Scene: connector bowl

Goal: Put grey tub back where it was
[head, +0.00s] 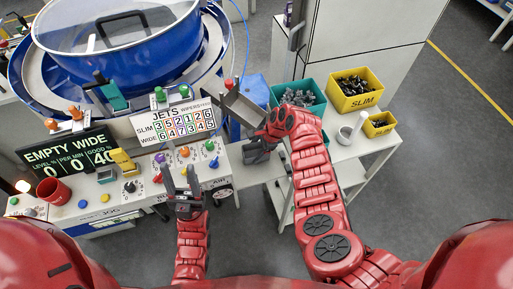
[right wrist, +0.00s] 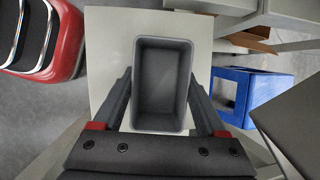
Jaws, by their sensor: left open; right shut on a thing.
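The grey tub (right wrist: 164,82) is an empty, rectangular dark grey container. In the right wrist view it lies between the two fingers of my right gripper (right wrist: 163,105), which is shut on it, and its inside faces the camera. A pale flat surface (right wrist: 105,45) shows behind the tub; I cannot tell if they touch. In the head view my right gripper (head: 258,150) is between the machine front and the white side table (head: 348,150); the tub is hard to make out there. My left gripper (head: 181,175) is open and empty in front of the machine's knob panel.
A metal chute (head: 241,108) and a blue box (head: 254,90) are close beyond my right gripper. A red cup (head: 53,191) stands at left.

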